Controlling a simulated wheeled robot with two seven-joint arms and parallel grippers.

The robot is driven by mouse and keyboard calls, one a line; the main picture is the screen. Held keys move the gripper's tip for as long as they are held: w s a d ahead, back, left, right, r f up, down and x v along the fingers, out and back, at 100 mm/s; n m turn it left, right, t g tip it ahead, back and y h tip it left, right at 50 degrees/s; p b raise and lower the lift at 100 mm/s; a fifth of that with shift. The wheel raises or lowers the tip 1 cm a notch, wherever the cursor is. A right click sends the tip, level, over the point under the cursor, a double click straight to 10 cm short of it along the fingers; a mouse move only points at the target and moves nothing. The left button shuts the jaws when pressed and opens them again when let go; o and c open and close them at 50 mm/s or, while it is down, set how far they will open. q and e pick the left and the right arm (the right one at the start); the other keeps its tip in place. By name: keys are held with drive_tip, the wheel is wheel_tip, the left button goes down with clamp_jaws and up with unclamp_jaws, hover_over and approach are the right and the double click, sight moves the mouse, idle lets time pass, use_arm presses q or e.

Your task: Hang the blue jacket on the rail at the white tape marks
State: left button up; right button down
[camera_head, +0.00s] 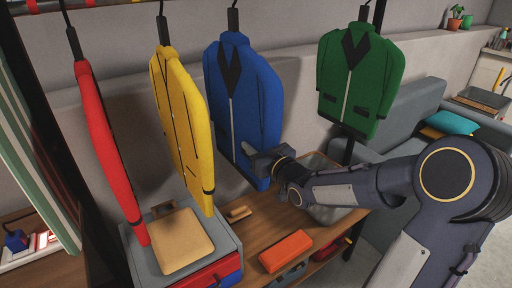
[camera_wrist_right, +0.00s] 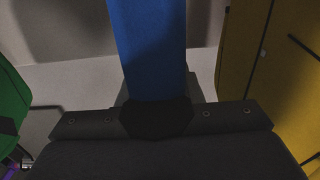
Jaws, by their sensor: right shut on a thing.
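The blue jacket (camera_head: 262,95) hangs upright between the yellow jacket (camera_head: 178,110) and the green jacket (camera_head: 360,75) in the head view. Its dark hanger hook (camera_head: 233,18) runs up out of the picture, so I cannot tell whether it touches the rail. The white tape marks are not visible. My right gripper (camera_head: 262,160) is shut on the lower part of the blue jacket. In the right wrist view, the blue jacket (camera_wrist_right: 150,50) rises from between the dark fingers (camera_wrist_right: 157,116). My left gripper is not in view.
A red jacket (camera_head: 105,150) hangs at the far left. Below stand a grey box with a tan lid (camera_head: 182,243) and a wooden bench with an orange block (camera_head: 286,250). A dark post (camera_head: 377,14) stands behind the green jacket. A grey sofa (camera_head: 415,105) is at right.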

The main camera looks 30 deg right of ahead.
drive_tip(key=shift+r, duration=0.3)
drive_tip(key=shift+f, duration=0.15)
drive_tip(key=shift+f+b, duration=0.3)
drive_tip(key=shift+b, duration=0.25)
drive_tip(key=c, duration=1)
unclamp_jaws()
drive_tip(key=shift+o, duration=0.4)
drive_tip(key=shift+f, duration=0.15)
